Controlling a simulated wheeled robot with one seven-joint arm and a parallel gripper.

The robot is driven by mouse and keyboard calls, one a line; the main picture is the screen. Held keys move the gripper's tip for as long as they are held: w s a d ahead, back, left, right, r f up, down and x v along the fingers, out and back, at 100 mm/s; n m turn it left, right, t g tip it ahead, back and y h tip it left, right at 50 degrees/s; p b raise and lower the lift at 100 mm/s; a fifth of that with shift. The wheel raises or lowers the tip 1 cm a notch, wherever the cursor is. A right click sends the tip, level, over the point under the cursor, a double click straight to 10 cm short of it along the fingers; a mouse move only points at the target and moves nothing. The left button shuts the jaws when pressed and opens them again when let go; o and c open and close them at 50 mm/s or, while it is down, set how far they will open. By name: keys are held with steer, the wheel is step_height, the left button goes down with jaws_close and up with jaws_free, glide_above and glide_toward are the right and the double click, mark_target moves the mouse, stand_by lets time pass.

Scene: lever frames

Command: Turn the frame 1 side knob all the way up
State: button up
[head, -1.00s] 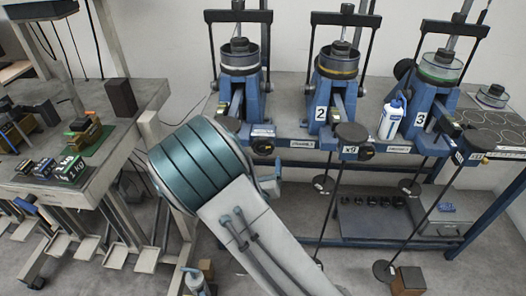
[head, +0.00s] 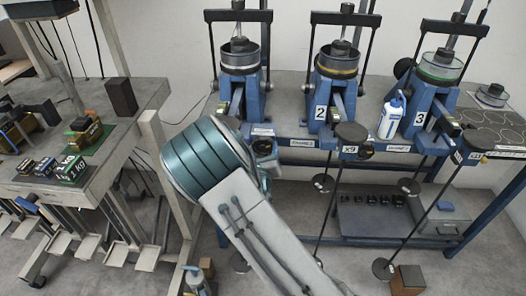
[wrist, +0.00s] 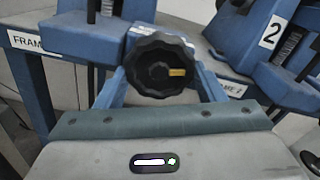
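The frame 1 side knob (wrist: 160,65) is a black, lobed knob facing me in the middle of the wrist view. A yellow mark on its face points right. In the head view the knob (head: 263,147) shows at the front rail below the leftmost blue frame (head: 239,95). My gripper (wrist: 163,80) has its two blue fingers spread, one at each side of the knob, close to its rim. Contact is not clear. In the head view my teal wrist and pale arm hide most of the gripper.
Frame 2 (head: 335,95) and frame 3 (head: 430,105) stand to the right on the same bench. A white bottle (head: 391,116) stands between them. A cluttered side table (head: 150,95) is on the left.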

steer(key=shift+m, duration=0.4)
steer(key=o, duration=1)
steer(key=s+b, duration=0.1)
steer(key=s, duration=1.2)
steer(key=shift+s+a, duration=0.25)
steer(key=shift+s, duration=0.15)
